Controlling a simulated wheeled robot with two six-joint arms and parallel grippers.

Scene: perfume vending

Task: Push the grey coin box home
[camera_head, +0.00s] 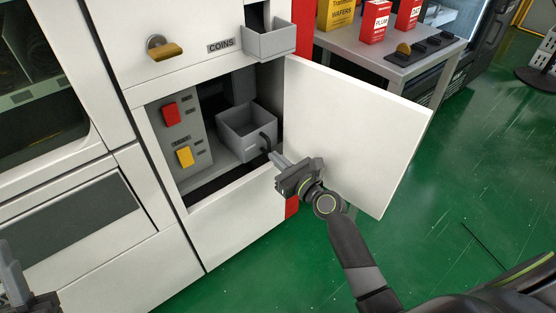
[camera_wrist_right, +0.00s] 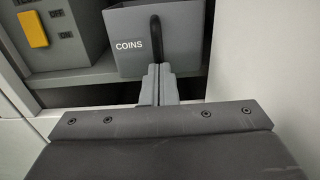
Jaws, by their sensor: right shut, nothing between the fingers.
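The grey coin box (camera_head: 245,147), open at the top, sits in the open compartment of the white vending machine. It has a black curved handle (camera_head: 265,140) on its front. In the right wrist view the box (camera_wrist_right: 125,60) shows the word COINS, with the handle (camera_wrist_right: 155,38) right of it. My right gripper (camera_head: 275,157) is shut and empty, its fingertips at the lower end of the handle. In the wrist view the fingertips (camera_wrist_right: 157,72) overlap the box front; I cannot tell whether they touch. My left gripper (camera_head: 12,275) shows only partly at the lower left.
The white door (camera_head: 355,130) stands open right of the compartment, close to my right gripper. A panel with a red switch (camera_head: 171,113) and a yellow switch (camera_head: 185,156) is left of the box. A grey coin tray (camera_head: 270,42) juts out above. A grey table (camera_head: 350,50) stands behind.

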